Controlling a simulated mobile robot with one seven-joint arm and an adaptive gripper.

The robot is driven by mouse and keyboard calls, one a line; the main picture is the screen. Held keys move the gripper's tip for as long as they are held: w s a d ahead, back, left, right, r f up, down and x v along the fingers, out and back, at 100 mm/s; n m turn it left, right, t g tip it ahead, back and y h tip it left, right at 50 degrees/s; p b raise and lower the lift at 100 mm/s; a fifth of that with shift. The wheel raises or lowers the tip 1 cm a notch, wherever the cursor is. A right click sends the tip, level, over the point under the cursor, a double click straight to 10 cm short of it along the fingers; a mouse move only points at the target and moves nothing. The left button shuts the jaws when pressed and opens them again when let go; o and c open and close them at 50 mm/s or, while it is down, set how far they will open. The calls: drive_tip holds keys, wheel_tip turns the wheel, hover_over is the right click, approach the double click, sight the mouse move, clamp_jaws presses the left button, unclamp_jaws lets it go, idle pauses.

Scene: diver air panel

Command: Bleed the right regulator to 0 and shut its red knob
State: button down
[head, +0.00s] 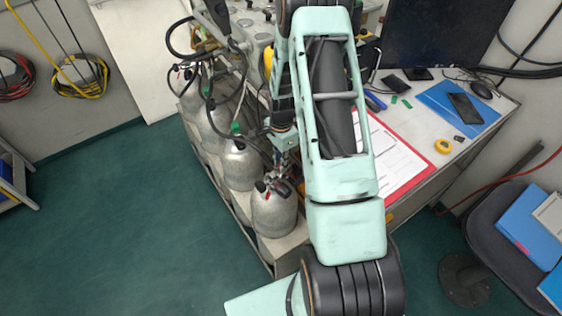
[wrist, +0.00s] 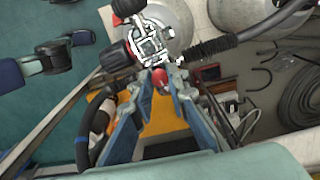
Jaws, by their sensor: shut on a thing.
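In the wrist view, the metal regulator (wrist: 148,42) with black round ends sits at the neck of a silver cylinder (wrist: 180,22). Its small red knob (wrist: 160,78) lies between the tips of my gripper (wrist: 159,84), whose blue-grey fingers are closed on it. In the head view, the same regulator appears to be the one (head: 272,185) on top of the nearest cylinder (head: 275,213). My arm covers much of the area beside it, and my gripper is hard to make out there. No gauge reading is legible.
More silver cylinders (head: 240,165) with black hoses stand in a row behind the nearest one. A desk to the right holds a red clipboard (head: 395,160), a blue mat (head: 440,97) and yellow tape (head: 443,146). The green floor at left (head: 110,220) is clear.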

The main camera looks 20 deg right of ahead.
drive_tip(key=shift+f+n+b, duration=0.1)
drive_tip(key=shift+n+b, duration=0.2)
drive_tip(key=n+b, duration=0.2)
drive_tip(key=n, duration=0.1)
drive_tip(key=shift+n+b, duration=0.3)
drive_tip(key=n+b, duration=0.2)
drive_tip(key=n, duration=0.4)
drive_tip(key=shift+b, duration=0.4)
drive_tip(key=n+b, duration=0.1)
drive_tip(key=n, duration=0.4)
drive_tip(key=shift+n, duration=0.4)
drive_tip(key=n, duration=0.5)
drive_tip(key=shift+n, duration=0.3)
drive_tip(key=c, duration=1.9)
unclamp_jaws()
